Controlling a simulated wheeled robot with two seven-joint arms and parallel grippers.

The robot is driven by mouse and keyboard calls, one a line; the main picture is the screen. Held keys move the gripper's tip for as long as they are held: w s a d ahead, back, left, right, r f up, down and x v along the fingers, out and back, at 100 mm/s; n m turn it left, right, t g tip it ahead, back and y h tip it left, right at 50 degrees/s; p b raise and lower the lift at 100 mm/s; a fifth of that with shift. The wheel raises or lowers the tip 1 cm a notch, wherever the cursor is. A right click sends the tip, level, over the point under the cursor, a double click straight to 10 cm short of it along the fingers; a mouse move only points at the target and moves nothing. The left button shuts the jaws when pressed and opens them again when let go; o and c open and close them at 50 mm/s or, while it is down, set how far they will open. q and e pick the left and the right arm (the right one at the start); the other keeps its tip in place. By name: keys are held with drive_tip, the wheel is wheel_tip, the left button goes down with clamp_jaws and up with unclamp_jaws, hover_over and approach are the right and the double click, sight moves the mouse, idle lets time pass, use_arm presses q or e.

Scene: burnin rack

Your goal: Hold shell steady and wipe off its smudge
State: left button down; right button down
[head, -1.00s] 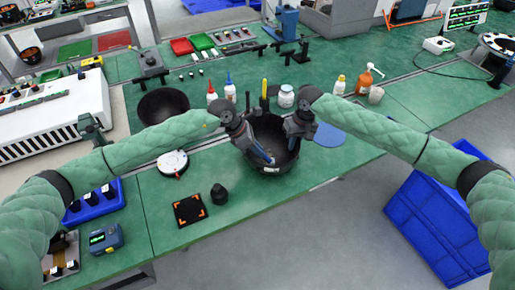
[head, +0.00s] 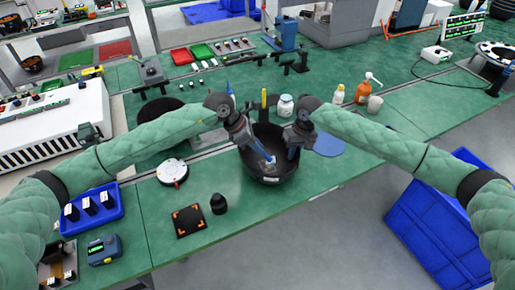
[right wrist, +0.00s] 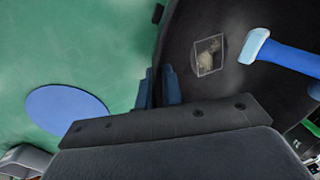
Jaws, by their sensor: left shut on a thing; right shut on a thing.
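The shell is a black bowl (head: 262,174) standing on the green bench in the head view. Its dark inner wall (right wrist: 190,95) fills the middle of the right wrist view. A beige smudge (right wrist: 208,56) shows on that wall inside a thin pale box outline. My right gripper (head: 293,150) is shut on the shell's right rim; its dark fingers also show in the right wrist view (right wrist: 158,88). My left gripper (head: 262,148) reaches into the shell, shut on a blue tool with a pale blue tip (right wrist: 254,46). The tip is beside the smudge, apart from it in the picture.
A round blue mat (head: 329,143) lies right of the shell. A black conical piece (head: 218,204), a square black pad (head: 188,221) and a white round device (head: 172,172) sit to the left. Bottles (head: 285,106) stand behind. A blue crate (head: 440,220) is beyond the bench edge.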

use_arm(q)
drive_tip(key=shift+r, duration=1.5)
drive_tip(key=shift+d, duration=0.1)
drive_tip(key=shift+d+f+y, duration=0.2)
drive_tip(key=shift+d+y, duration=0.25)
drive_tip(key=shift+y, duration=0.05)
drive_tip(key=shift+w+d+f+y, duration=0.1)
drive_tip(key=shift+d+f+y, duration=0.55)
drive_tip(key=shift+y, duration=0.25)
